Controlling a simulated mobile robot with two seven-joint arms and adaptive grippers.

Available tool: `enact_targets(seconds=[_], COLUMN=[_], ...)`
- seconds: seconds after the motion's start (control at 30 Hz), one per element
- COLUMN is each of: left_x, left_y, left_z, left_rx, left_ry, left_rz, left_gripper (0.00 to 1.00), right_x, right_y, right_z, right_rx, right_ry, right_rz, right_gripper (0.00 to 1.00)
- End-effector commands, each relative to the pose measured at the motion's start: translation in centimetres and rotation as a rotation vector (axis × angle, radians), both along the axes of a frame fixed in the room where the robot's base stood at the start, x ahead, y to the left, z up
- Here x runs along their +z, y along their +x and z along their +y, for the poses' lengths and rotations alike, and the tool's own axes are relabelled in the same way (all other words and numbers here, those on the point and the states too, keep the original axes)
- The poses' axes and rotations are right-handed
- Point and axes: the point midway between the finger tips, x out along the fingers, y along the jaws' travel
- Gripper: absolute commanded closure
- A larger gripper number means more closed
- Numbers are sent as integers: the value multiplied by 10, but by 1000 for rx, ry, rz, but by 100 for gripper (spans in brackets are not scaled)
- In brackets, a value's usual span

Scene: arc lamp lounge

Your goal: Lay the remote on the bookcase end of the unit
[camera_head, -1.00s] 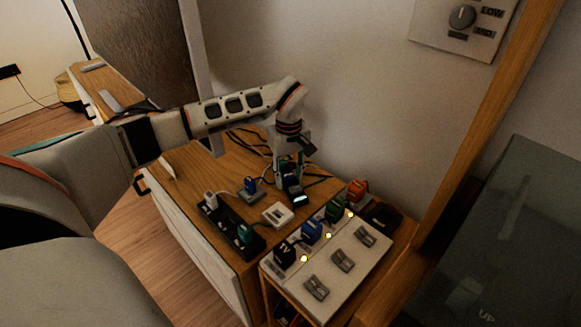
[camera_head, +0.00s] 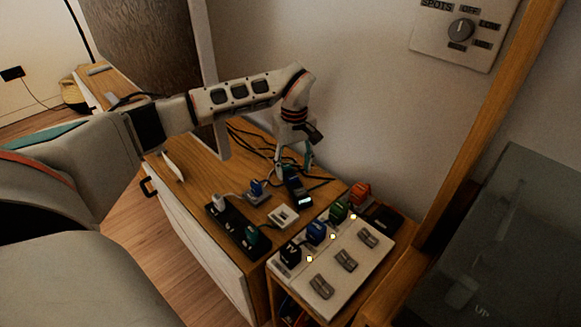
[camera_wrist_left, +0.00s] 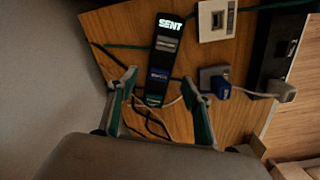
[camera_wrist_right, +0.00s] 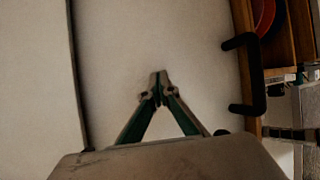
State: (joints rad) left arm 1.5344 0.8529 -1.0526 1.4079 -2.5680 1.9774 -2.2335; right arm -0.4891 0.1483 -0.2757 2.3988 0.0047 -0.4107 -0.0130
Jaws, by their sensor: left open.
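The remote (camera_head: 297,188), black with a lit screen, lies on the wooden unit (camera_head: 205,165) beside a white switch plate. In the left wrist view the remote (camera_wrist_left: 163,60) shows the word SENT and a blue label. My left gripper (camera_head: 293,164) is open above the far end of the remote. In its wrist view the open fingers (camera_wrist_left: 157,84) stand on either side of the remote's lower end, with nothing held. My right gripper (camera_wrist_right: 160,78) has its fingertips together, empty, before a pale panel. I cannot tell which end is the bookcase end.
A black power strip (camera_head: 236,226) with plugs and loose cables (camera_head: 250,138) lie around the remote. A white panel (camera_head: 335,262) with rocker switches and labelled plugs stands at the near end. A wall dial (camera_head: 461,29) is above. A black handle (camera_wrist_right: 245,75) juts out near my right gripper.

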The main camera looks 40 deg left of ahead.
Motion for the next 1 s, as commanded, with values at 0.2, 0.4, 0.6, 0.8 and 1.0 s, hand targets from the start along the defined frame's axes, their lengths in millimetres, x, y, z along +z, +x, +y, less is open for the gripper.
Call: enact_targets(seconds=[0.2,0.4,0.6,0.8,1.0], left_x=[55,72,74,73,73], left_y=[2,1,0,0,0], left_z=[0,0,0,0,0], left_rx=[1,1,1,1,0], left_ry=[0,0,-1,-1,0], left_rz=[-13,-4,2,3,1], left_gripper=[50,50,50,50,50], right_x=[-13,-23,-31,-30,-28], right_y=[-9,-16,-19,-20,-19], right_z=[-17,-25,-30,-29,-27], right_rx=[9,11,9,9,10], right_ry=[-68,-100,-112,-110,-104], right_rz=[31,58,73,73,67], right_gripper=[100,100,100,100,100])
